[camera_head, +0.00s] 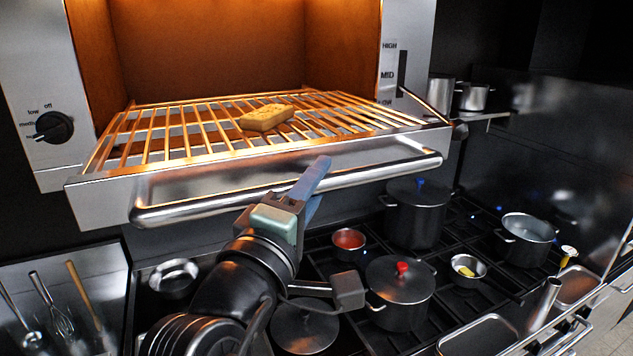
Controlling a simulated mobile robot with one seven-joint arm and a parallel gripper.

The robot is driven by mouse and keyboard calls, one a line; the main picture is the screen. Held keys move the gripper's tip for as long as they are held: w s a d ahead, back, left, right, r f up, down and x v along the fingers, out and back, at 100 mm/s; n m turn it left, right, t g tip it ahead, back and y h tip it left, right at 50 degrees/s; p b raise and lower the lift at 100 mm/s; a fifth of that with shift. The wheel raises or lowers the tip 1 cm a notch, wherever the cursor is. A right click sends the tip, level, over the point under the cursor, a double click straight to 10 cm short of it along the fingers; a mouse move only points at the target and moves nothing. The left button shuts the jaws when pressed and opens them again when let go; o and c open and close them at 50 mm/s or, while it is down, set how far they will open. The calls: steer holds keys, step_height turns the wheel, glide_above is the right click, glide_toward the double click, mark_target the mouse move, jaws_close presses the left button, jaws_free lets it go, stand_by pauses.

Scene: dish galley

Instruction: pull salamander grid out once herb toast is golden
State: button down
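The herb toast (266,117) is a golden-tan slab with small dark specks, lying on the wire bars of the salamander grid (160,131). The grid glows orange and stands out in front of the lit salamander opening. Its metal front carries a long bar handle (392,172). My gripper (314,186) is at the middle of this handle, with one blue finger over the bar and the other seen below it. Whether the fingers press on the bar cannot be made out. The handle section between them is hidden.
A dial (53,127) is on the left panel; a HIGH/MID/LOW slider (400,88) is on the right. Below stands a stove with a tall lidded pot (416,215), a red-knobbed pot (400,292) and an open pot (525,240). Utensils (85,295) hang at lower left.

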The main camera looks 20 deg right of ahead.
steer(key=c, duration=0.7)
jaws_free()
steer(key=shift+o, duration=0.2)
steer(key=shift+s+a+f+b, duration=0.15)
steer(key=shift+s+a+b, duration=0.1)
steer(key=shift+b, duration=0.05)
steer(key=b+v, duration=0.5)
steer(key=v, duration=0.7)
steer(key=shift+s, duration=0.2)
